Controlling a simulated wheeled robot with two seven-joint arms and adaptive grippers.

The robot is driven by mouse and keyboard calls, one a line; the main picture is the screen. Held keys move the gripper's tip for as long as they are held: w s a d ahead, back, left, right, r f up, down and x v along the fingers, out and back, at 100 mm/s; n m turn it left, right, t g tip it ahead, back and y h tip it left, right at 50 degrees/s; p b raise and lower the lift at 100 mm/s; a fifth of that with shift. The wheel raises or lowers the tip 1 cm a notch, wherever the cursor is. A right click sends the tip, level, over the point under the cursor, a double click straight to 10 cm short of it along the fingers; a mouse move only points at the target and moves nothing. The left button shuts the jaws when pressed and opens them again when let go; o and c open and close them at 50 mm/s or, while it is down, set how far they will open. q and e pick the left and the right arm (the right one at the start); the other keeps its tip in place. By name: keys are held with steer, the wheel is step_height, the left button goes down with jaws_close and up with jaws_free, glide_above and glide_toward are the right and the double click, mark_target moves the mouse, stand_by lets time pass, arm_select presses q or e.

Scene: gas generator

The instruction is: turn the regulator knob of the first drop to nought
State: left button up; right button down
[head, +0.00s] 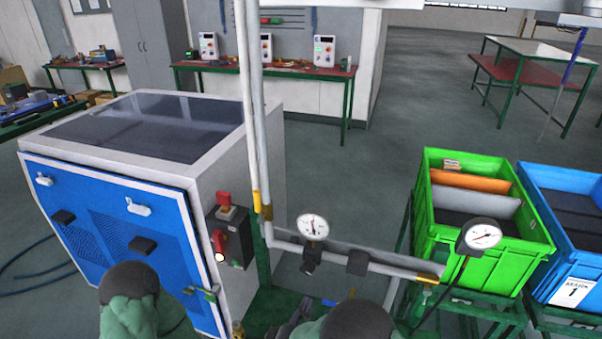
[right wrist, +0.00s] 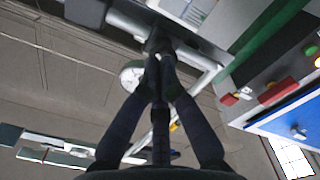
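The pipe (head: 345,258) runs low across the head view and carries a round white gauge (head: 313,228). A dark regulator knob (head: 311,262) hangs just under that gauge. A second gauge (head: 481,236) stands at the pipe's right end. My right gripper (head: 297,316) shows as dark parts at the bottom edge, below the knob in the picture. In the right wrist view its fingers (right wrist: 161,68) are drawn together, with nothing seen between them. A gauge (right wrist: 131,75) is beside the tips, and a dark fitting lies behind them; contact cannot be told. My left gripper is not in view.
A blue-fronted generator cabinet (head: 110,240) stands at left, with a red-handled switch box (head: 229,237) on its side. Vertical pipes rise beside it. Green (head: 485,260) and blue crates (head: 570,190) stand on the right.

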steer(key=b+x, duration=0.1)
steer(key=x, duration=0.6)
steer(key=shift+a+r, duration=0.2)
steer(key=shift+r, duration=0.1)
stand_by(1.1)
steer(key=shift+s+d+r+p, duration=0.2)
steer(key=shift+d+r+p, duration=0.45)
steer(key=shift+p, duration=0.6)
steer(key=shift+r+p, duration=0.6)
steer(key=shift+p, duration=0.1)
steer(key=shift+s+d, duration=0.1)
steer(key=shift+d, duration=0.1)
steer(key=p+v, duration=0.2)
steer(key=v, duration=0.4)
steer(key=shift+d, duration=0.25)
